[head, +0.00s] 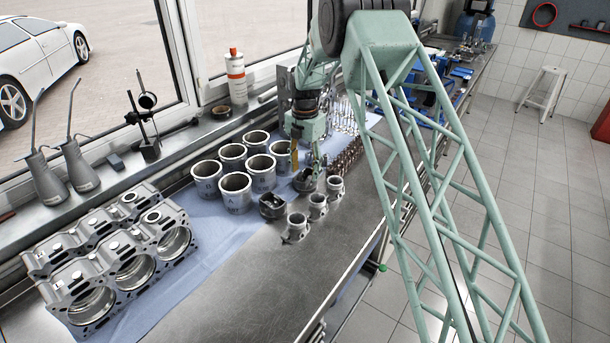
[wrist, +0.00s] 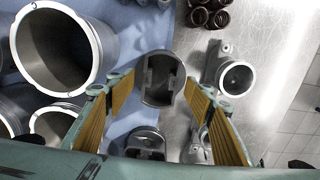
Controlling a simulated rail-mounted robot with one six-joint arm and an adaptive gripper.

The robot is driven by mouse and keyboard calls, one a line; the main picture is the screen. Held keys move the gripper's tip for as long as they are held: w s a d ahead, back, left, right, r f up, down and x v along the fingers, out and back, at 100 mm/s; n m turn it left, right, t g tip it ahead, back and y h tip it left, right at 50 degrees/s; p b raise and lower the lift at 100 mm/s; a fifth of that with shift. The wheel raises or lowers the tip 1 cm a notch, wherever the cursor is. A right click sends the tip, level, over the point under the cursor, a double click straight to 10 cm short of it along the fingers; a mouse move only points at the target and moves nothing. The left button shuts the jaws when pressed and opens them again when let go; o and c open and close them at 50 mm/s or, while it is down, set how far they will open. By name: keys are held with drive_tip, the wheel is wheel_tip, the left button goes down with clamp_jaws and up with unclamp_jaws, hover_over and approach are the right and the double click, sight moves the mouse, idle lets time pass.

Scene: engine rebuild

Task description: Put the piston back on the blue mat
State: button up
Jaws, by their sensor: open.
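Two dark pistons show. One piston (head: 305,181) lies below my gripper (head: 306,165); in the wrist view it (wrist: 160,78) sits between my fingertips (wrist: 160,80), with a gap on each side. The other piston (head: 272,206) is nearer the camera and shows at the bottom of the wrist view (wrist: 147,143). My gripper is open, its yellow-padded fingers pointing down, holding nothing. The blue mat (head: 215,250) runs along the bench; its edge passes close to both pistons. I cannot tell whether the piston between my fingers rests fully on it.
Several grey cylinder liners (head: 236,190) stand on the mat left of the pistons. Silver ring-ended parts (head: 297,226) stand close by on the right, on bare metal. An engine block (head: 110,255) lies at the front left. The bench front (head: 270,280) is clear.

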wheel_tip(320, 180, up, 9)
drive_tip(key=shift+r, duration=0.15)
idle(0.4)
idle(0.5)
